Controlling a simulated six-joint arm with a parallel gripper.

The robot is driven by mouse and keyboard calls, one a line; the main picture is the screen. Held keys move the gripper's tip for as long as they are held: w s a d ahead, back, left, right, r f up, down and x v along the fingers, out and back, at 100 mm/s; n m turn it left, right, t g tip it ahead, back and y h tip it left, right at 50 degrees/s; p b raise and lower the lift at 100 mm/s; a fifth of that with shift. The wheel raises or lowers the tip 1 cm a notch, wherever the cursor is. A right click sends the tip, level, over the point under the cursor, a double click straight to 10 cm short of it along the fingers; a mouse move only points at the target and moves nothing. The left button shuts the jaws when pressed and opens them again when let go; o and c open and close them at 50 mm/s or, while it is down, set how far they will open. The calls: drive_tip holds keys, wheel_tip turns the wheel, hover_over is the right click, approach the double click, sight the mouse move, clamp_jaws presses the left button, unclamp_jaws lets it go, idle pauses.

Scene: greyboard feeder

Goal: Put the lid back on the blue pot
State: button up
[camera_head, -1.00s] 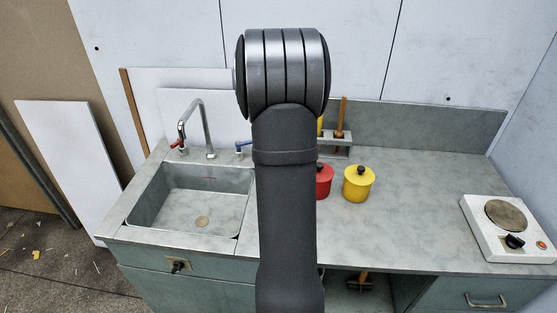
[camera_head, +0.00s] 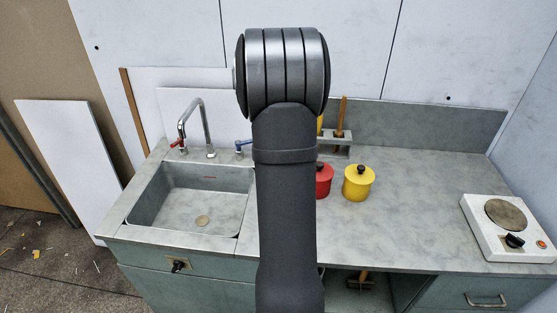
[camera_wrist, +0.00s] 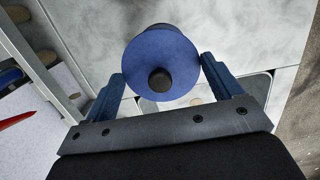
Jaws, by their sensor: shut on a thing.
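In the wrist view, my gripper (camera_wrist: 162,66) has its two blue fingers against opposite sides of the round blue lid (camera_wrist: 181,58), holding it by its rim. The lid has a dark round knob (camera_wrist: 160,80) that faces the camera. A small dark blue piece (camera_wrist: 160,28) shows just beyond the lid's far edge; I cannot tell whether it is part of the blue pot. In the head view my own arm hides the gripper and the lid, and no blue pot shows there.
A red pot (camera_head: 324,182) and a yellow pot (camera_head: 358,184), both lidded, stand on the grey counter (camera_head: 420,205) right of my arm. A sink (camera_head: 185,200) with a tap (camera_head: 195,125) is at left. A hotplate (camera_head: 510,235) stands far right. A tool rack (camera_head: 334,137) is behind.

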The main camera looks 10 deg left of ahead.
drive_tip(key=o, duration=0.8)
drive_tip(key=shift+o, duration=0.2)
drive_tip(key=shift+r, duration=3.5)
clamp_jaws()
drive_tip(key=shift+f, duration=0.3)
